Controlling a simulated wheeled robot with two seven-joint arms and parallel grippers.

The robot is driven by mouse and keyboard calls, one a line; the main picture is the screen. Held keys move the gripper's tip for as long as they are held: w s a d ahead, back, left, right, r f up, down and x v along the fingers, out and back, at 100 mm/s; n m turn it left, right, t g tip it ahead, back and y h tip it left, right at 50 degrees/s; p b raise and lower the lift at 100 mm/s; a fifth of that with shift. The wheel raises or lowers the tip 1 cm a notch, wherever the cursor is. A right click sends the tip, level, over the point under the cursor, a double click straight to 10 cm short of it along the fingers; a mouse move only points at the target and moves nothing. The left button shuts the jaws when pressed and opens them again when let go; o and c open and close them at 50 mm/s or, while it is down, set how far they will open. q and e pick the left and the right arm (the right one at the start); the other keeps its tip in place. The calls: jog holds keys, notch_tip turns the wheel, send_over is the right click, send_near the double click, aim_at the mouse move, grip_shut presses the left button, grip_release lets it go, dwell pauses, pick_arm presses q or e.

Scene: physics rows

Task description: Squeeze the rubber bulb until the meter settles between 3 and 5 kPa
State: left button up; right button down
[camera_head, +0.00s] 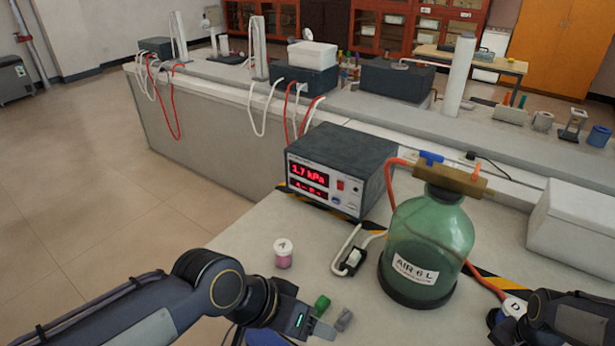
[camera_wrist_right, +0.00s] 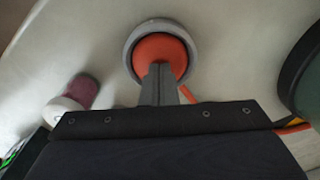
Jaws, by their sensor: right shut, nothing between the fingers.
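The meter (camera_head: 340,165) is a dark box whose red display reads 1.7 kPa, with a second, smaller red line below. The rubber bulb (camera_wrist_right: 160,55) is orange-red and sits in a round grey holder (camera_wrist_right: 132,38) in the right wrist view. My right gripper (camera_wrist_right: 160,72) is shut and empty, its fingertips overlapping the bulb's near edge; whether they press on it I cannot tell. In the head view the bulb is not clearly visible. My left gripper (camera_head: 333,322) is low in the head view, beside a small green object (camera_head: 322,305); its opening is unclear.
A green bottle (camera_head: 428,240) labelled AIR 6 L stands right of the meter, with orange tubing (camera_head: 390,188).

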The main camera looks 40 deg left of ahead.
jog(key=shift+r+p, duration=1.35)
jog(key=shift+r, duration=0.35)
jog(key=shift+f, duration=0.1)
dwell(1.4)
dwell(0.7)
